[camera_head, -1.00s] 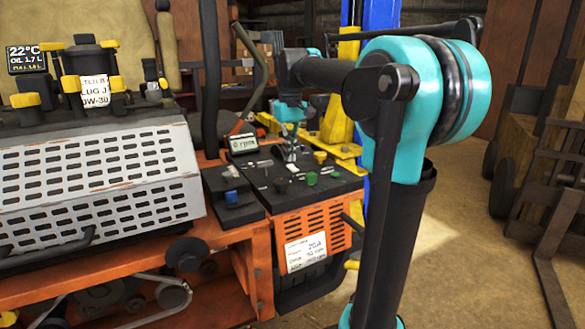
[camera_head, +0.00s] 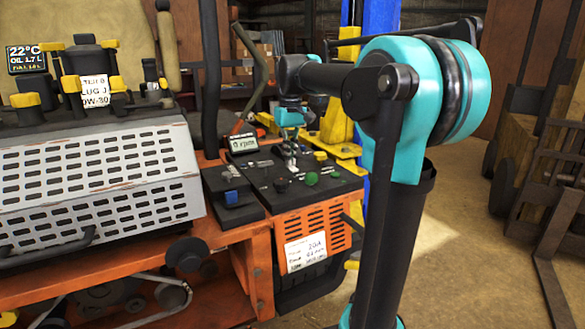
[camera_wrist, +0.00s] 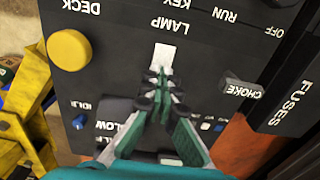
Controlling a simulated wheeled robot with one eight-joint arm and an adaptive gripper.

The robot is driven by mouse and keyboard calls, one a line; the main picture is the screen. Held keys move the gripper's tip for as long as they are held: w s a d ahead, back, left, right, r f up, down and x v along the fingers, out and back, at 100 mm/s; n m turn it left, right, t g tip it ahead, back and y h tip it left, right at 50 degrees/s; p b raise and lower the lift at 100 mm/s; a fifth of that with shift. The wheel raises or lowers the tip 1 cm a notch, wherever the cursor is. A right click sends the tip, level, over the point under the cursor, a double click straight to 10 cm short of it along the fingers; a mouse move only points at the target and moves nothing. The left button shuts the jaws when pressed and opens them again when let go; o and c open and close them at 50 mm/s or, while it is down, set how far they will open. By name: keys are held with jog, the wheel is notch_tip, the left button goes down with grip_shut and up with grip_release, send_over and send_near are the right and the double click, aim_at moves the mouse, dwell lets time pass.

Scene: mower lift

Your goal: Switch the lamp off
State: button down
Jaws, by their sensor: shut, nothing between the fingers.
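The lamp switch is a small white rocker (camera_wrist: 163,57) beside the word LAMP on the dark control panel (camera_wrist: 205,60). My gripper (camera_wrist: 160,78) is shut and empty, with its fingertips right at the near edge of the white rocker in the wrist view. I cannot tell whether they touch it.
The FUSES box (camera_wrist: 285,95) stands at the right in the wrist view. A green knob (camera_head: 312,178), yellow knob (camera_head: 320,156) and a small display (camera_head: 243,143) are nearby.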

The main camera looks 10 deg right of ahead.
jog(key=shift+f, duration=0.25)
jog(key=shift+r, duration=3.5)
